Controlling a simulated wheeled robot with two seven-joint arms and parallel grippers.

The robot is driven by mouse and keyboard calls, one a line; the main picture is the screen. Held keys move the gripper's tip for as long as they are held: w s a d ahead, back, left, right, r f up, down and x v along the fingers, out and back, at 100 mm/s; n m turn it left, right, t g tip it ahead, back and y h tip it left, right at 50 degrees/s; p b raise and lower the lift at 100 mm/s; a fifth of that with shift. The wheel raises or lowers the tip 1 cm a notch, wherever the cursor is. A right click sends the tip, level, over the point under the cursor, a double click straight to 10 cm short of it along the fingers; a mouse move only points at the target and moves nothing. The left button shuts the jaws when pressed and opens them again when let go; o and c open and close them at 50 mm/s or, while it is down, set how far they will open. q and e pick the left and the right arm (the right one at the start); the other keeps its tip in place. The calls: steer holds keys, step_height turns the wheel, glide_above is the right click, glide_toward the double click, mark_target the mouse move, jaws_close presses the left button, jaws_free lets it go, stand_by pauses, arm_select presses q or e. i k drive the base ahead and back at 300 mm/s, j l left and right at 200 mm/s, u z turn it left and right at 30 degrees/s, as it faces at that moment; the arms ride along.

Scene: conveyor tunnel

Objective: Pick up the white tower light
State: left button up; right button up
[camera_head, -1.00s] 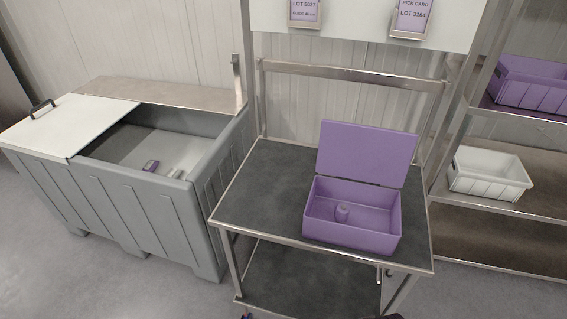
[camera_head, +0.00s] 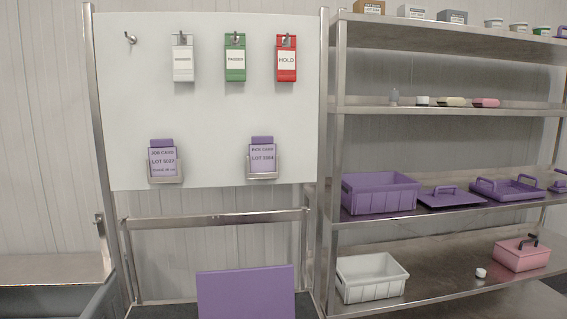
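I cannot make out a white tower light for certain. A small pale upright piece (camera_head: 394,97) stands on the upper middle shelf at right, too small to identify. A small white round piece (camera_head: 481,272) sits on the low shelf. Neither of my grippers is in view. The inside of the grey bin (camera_head: 75,306) at lower left is mostly out of frame.
A rack (camera_head: 337,130) at right holds purple trays (camera_head: 379,193), a white bin (camera_head: 371,277) and a pink box (camera_head: 522,254). A board (camera_head: 210,110) carries hanging tags and card holders. A raised purple lid (camera_head: 246,293) shows at the bottom.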

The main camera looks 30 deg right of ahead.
mark_target(421, 101)
steer(key=z, duration=1.6)
steer(key=i+l+u, duration=0.15)
steer(key=u, duration=0.25)
steer(key=i+l+u, duration=0.15)
steer(key=l+u, duration=0.2)
